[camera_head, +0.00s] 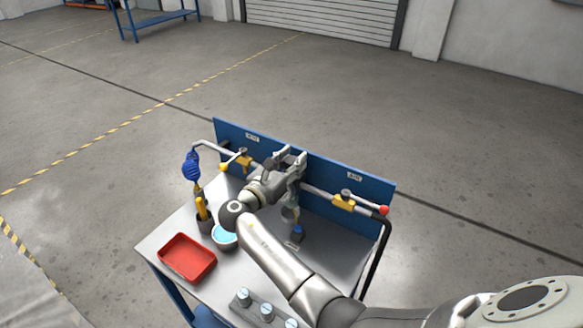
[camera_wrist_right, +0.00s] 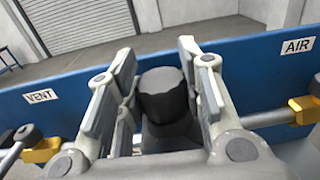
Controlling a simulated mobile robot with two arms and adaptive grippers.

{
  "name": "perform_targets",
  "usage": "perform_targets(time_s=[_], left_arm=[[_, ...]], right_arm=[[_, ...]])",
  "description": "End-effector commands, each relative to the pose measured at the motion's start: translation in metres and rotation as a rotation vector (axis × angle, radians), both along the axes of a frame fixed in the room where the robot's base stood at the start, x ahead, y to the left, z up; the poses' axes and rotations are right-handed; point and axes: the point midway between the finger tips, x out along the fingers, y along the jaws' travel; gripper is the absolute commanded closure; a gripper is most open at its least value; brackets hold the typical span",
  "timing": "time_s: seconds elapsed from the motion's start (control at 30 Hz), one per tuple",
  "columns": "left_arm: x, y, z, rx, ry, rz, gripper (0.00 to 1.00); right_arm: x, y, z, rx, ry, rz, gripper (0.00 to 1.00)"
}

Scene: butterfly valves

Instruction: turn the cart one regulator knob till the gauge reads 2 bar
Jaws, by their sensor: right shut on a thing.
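The regulator knob (camera_wrist_right: 163,95) is a dark, round cap between the fingers of my right gripper (camera_wrist_right: 158,62) in the right wrist view. The gripper is shut on it. In the head view my right gripper (camera_head: 290,160) reaches over the cart (camera_head: 330,249) in front of its blue back panel (camera_head: 227,134) and hides the knob. A blue-and-grey part (camera_head: 297,232) shows below the gripper. I cannot make out a gauge face or its reading in either view. My left gripper is not in view.
Yellow-bodied valves sit on the pipe, left (camera_head: 241,160) and right (camera_head: 343,201). The panel has VENT (camera_wrist_right: 40,95) and AIR (camera_wrist_right: 297,46) labels.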

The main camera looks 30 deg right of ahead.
Motion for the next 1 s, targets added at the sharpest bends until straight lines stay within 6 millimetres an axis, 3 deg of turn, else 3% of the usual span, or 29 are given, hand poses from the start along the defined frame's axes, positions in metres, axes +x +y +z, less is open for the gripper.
perform_targets(time_s=[0.1, 0.4, 1.0], left_arm=[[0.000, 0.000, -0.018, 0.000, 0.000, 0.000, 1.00], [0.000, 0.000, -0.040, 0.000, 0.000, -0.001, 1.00], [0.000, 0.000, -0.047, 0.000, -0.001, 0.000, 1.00]], right_arm=[[0.002, 0.001, -0.005, 0.002, -0.001, -0.092, 0.89], [0.001, 0.000, -0.003, 0.001, -0.002, -0.262, 0.89], [0.000, -0.001, 0.000, 0.001, -0.001, -0.334, 0.89]])
